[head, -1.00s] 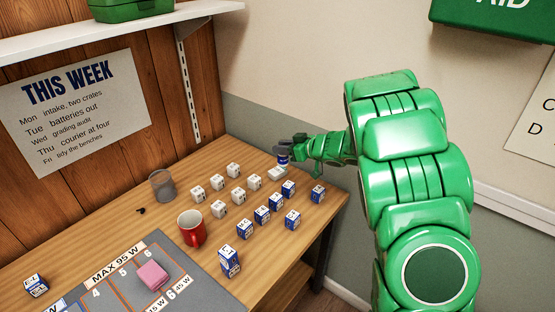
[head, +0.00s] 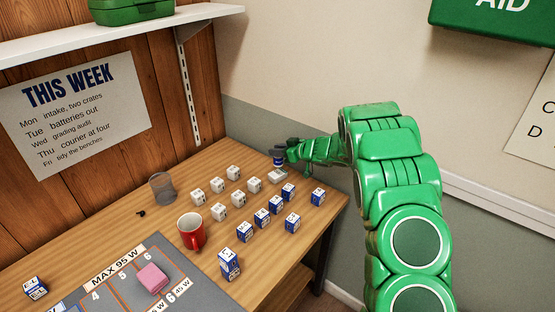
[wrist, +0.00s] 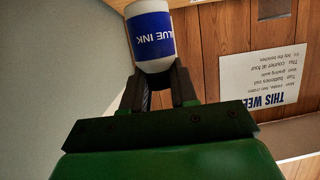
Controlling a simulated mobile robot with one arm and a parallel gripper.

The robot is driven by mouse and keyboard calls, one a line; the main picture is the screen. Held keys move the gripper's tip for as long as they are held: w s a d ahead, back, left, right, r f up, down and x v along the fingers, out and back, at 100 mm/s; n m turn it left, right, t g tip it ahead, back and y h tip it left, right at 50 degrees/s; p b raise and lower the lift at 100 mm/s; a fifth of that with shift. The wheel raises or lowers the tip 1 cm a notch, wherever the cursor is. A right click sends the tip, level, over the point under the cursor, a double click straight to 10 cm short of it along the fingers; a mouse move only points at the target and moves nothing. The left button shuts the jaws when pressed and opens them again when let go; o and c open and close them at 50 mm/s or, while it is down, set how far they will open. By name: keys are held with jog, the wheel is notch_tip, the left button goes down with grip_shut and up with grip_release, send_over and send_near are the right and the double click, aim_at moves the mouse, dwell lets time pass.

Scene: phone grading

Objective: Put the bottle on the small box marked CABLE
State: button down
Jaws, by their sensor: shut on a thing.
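My gripper (head: 283,152) is shut on a small bottle (head: 277,162) at the far right corner of the bench. In the wrist view the bottle (wrist: 152,35) is white with a blue label reading "BLUE INK", held between the two dark fingers (wrist: 158,84). A flat white small box (head: 277,177) lies just below the bottle in the head view. I cannot read its marking or tell whether the bottle touches it.
Several white boxes (head: 238,198) and blue-and-white boxes (head: 262,217) stand in rows left of and in front of it. A red mug (head: 191,232), a clear cup (head: 162,187) and a grey mat with a pink block (head: 152,279) are farther left.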

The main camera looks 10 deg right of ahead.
aim_at(277, 159)
jog(key=shift+w+f, duration=0.85)
jog(key=shift+f, duration=1.8)
jog(key=shift+f, duration=0.1)
jog(key=c, duration=0.9)
grip_release()
jog(key=shift+r, duration=0.2)
jog(key=v, duration=1.2)
